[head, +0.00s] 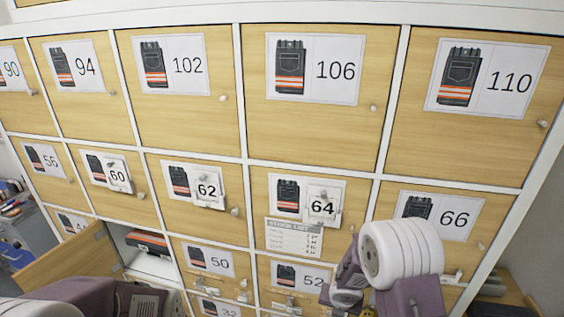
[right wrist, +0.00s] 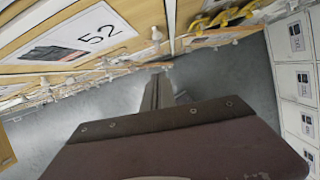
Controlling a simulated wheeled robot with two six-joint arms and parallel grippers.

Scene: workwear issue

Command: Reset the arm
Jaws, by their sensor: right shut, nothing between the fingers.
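My right gripper (right wrist: 158,92) shows in the right wrist view, its narrow fingers together with nothing between them. It is near the locker fronts, with the door labelled 52 (right wrist: 85,35) to its left. In the head view my right arm (head: 400,255), with white rings and purple links, is raised at the lower right, in front of the lower lockers. My left arm (head: 85,292) shows only as purple links at the lower left edge, near an open locker. Its fingers are not visible.
A wall of wooden lockers with numbered picture labels fills the head view. One door (head: 70,265) stands open at the lower left, with a dark and orange folded item (head: 148,241) inside. Yellow hooks or chain (right wrist: 225,17) and white lockers (right wrist: 297,75) show in the wrist view.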

